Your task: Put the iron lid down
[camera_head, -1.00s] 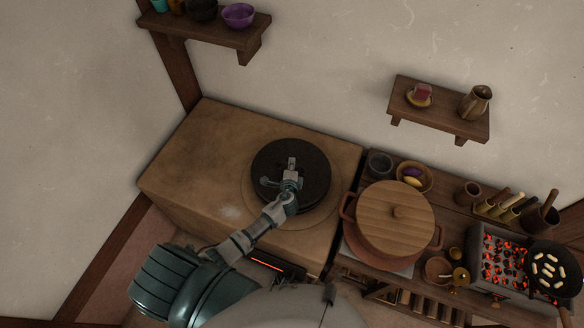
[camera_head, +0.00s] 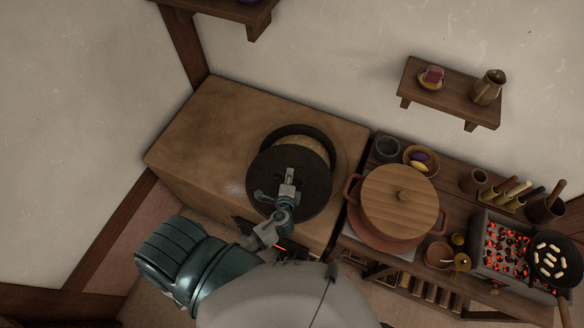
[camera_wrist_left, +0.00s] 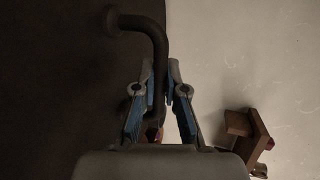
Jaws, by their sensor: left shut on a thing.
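The iron lid (camera_head: 262,172) is a dark round disc, in front of and partly over the round black-rimmed opening (camera_head: 290,130) in the clay stove top (camera_head: 215,125). A pale yellowish surface (camera_head: 313,146) shows inside this opening behind the lid. My left gripper (camera_head: 289,179) is over the lid's middle. In the left wrist view, the left gripper (camera_wrist_left: 160,80) is shut on the lid's bent dark handle (camera_wrist_left: 158,45), with the dark lid (camera_wrist_left: 50,90) filling the left side. The gap below the lid is hard to judge. My right gripper is not in view.
The clay stove top is bare to the left. Right of it stand a wood-lidded pot (camera_head: 398,200), a grey bowl (camera_head: 387,148), glowing coals (camera_head: 503,248) and a frying pan (camera_head: 551,258). A wall shelf (camera_head: 455,98) holds a jug (camera_head: 488,87).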

